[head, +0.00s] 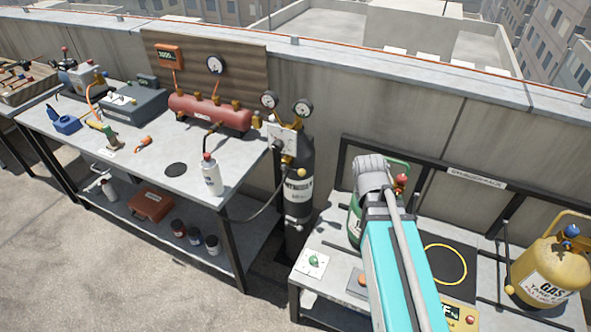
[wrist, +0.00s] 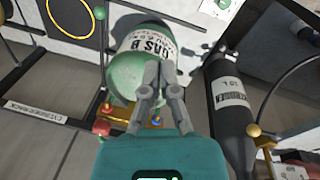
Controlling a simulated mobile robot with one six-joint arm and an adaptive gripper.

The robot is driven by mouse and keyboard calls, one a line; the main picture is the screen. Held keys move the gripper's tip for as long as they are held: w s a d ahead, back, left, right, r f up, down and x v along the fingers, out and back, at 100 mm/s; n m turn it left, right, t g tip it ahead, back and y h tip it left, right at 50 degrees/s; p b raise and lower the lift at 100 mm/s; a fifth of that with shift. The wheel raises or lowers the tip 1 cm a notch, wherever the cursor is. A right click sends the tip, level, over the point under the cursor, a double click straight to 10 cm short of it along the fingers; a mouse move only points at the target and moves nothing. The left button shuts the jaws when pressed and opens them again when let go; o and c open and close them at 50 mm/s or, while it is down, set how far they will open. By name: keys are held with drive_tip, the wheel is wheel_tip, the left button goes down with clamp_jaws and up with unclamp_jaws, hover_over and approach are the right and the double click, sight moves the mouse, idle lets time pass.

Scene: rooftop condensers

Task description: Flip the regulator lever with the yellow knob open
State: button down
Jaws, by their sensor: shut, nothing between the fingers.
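The yellow knob (head: 301,173) sits at the right of the brass regulator (head: 287,160) on the black cylinder (head: 298,190), below two gauges. In the wrist view a yellow knob (wrist: 254,131) shows at the neck of the black cylinder (wrist: 230,95), at the lower right. My gripper (wrist: 159,68) is shut and empty. It appears in front of the green GAS B cylinder (wrist: 130,60), to the left of the yellow knob and apart from it. In the head view my arm hides the fingers. The lever's exact angle is too small to tell.
The green cylinder (head: 354,222) stands partly behind my arm, with red and brass fittings (wrist: 103,125). A yellow gas cylinder (head: 553,268) stands at the right on the rack bench (head: 335,240). A hose (head: 262,208) curves beside the black cylinder. The workbench (head: 185,180) is at the left.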

drive_tip(key=w+a+f+t+h+b, duration=0.2)
drive_tip(key=w+a+t+h+b, duration=0.15)
drive_tip(key=w+a, duration=0.75)
drive_tip(key=t+h+b, duration=0.3)
drive_tip(key=t+b, duration=0.1)
drive_tip(key=t, duration=0.1)
approach(295, 171)
wheel_tip(295, 171, up, 3)
drive_tip(key=shift+s+a+m+g, duration=0.2)
drive_tip(key=shift+s+m+g, duration=0.1)
drive_tip(key=shift+s, duration=0.2)
drive_tip(key=shift+f, duration=0.1)
drive_tip(key=b+x, duration=0.5)
drive_tip(key=x, duration=0.5)
